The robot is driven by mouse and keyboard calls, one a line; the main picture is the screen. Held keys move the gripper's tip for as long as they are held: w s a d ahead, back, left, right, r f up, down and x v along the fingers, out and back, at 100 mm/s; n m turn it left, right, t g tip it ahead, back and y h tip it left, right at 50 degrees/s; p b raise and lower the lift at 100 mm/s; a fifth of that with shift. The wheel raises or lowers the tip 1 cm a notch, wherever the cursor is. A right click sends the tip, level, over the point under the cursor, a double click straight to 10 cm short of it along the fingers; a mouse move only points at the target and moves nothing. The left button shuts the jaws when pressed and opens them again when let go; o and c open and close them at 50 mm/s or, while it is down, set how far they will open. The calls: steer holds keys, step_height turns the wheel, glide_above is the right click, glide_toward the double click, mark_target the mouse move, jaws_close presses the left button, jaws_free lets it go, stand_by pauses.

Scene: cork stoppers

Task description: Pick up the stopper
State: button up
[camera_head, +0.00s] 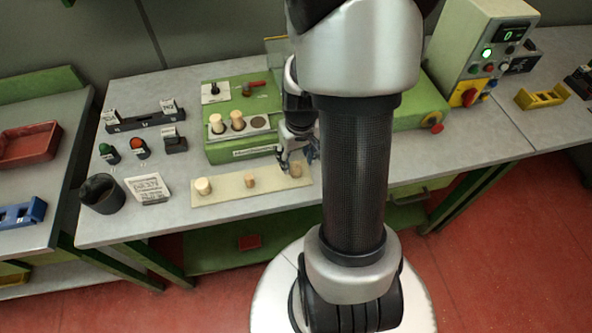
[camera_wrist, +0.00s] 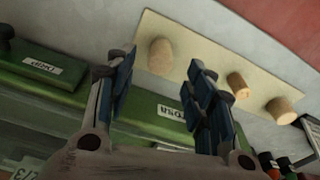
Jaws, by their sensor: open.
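Three cork stoppers stand on a cream board (camera_head: 225,190) at the table's front. The right stopper (camera_head: 296,169) is partly covered by my gripper (camera_head: 297,153); the middle stopper (camera_head: 251,181) is smaller, and the left stopper (camera_head: 203,187) stands near the board's left end. In the wrist view my gripper (camera_wrist: 160,64) is open, and the right stopper (camera_wrist: 161,57) shows between its fingertips. I see no contact. The middle stopper (camera_wrist: 238,86) and left stopper (camera_wrist: 281,110) appear right of the fingers.
A green fixture (camera_head: 228,153) behind the board holds two more stoppers (camera_head: 216,124) (camera_head: 237,120) beside an empty-looking round hole (camera_head: 259,123). A dark cup (camera_head: 101,194), a white card (camera_head: 148,189) and push buttons (camera_head: 139,147) stand to the left. A control box (camera_head: 480,50) stands right.

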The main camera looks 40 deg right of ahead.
mark_target(296, 165)
step_height(296, 165, down, 5)
steer(key=shift+w+r+b, duration=0.1)
steer(key=shift+r+b, duration=0.05)
steer(key=shift+b, duration=0.9)
steer(key=shift+c, duration=0.4)
steer(key=c, duration=0.7)
